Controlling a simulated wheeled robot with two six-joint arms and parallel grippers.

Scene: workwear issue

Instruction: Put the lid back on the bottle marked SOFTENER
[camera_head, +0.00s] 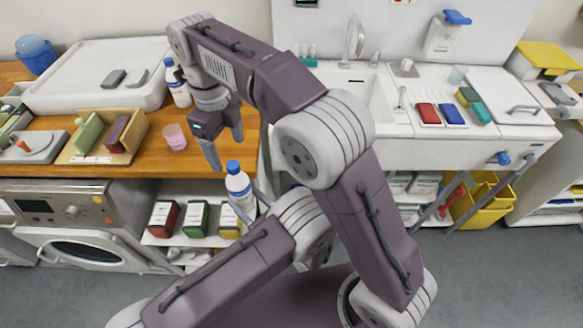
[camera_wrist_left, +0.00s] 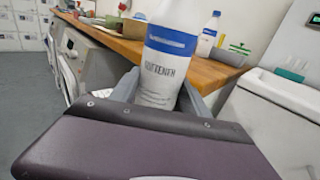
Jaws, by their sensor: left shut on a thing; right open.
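A white bottle with a blue label (camera_wrist_left: 172,45), its lettering looking like SOFTENER, stands upright in the left wrist view. My left gripper (camera_wrist_left: 160,98) is shut around its lower body. In the head view this bottle (camera_head: 239,186) is held in front of the wooden counter's edge. A blue lid (camera_head: 233,166) shows on its top; I cannot tell how firmly it sits. The bottle's top is cut off in the left wrist view. My right gripper (camera_head: 227,154) is open and points down just above the lid, with one finger to its left.
A second white bottle with a blue cap (camera_head: 179,88) stands on the wooden counter (camera_head: 215,158). A pink cup (camera_head: 174,136) and a wooden divided box (camera_head: 75,150) are left of my right gripper. Below, a shelf holds several boxes (camera_head: 195,219). A sink (camera_head: 352,92) is at the right.

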